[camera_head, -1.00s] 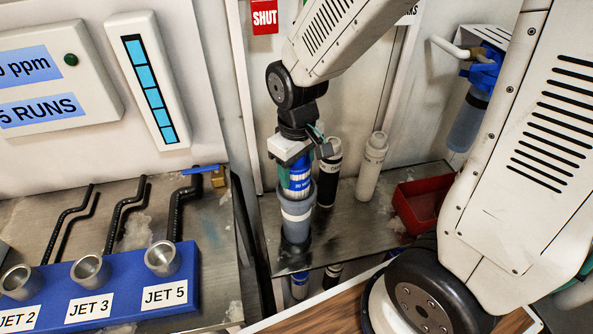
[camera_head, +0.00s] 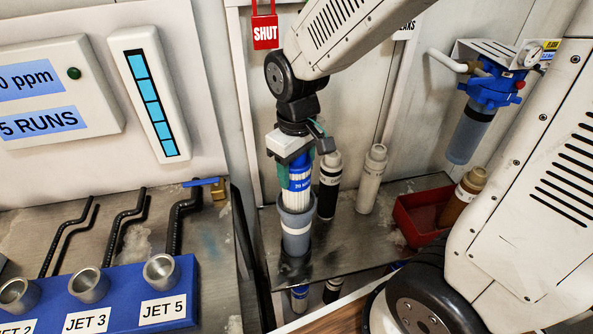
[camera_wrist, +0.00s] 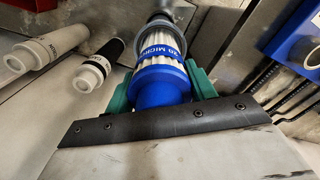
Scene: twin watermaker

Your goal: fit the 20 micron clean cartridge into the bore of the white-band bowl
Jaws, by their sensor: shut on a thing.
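My gripper (camera_head: 296,160) is shut on the 20 micron cartridge (camera_head: 298,184), a white pleated cylinder with a blue label and blue end cap. The cartridge points down, roughly upright, over the white-band bowl (camera_head: 296,242), a grey cup standing on the metal shelf. Its lower end appears to be within the bowl's mouth; how deep is hidden. In the wrist view the green fingers (camera_wrist: 160,90) grip both sides of the blue cap. The cartridge's label (camera_wrist: 160,63) shows there, and the bowl's grey rim (camera_wrist: 162,30) curves around its far part.
A black cartridge (camera_head: 329,188) and a whitish cartridge (camera_head: 371,180) stand close right of the bowl. A red tray (camera_head: 408,220) and a brown cartridge (camera_head: 462,198) are farther right. A blue filter housing (camera_head: 475,125) hangs on the wall. The blue jet block (camera_head: 195,305) is left.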

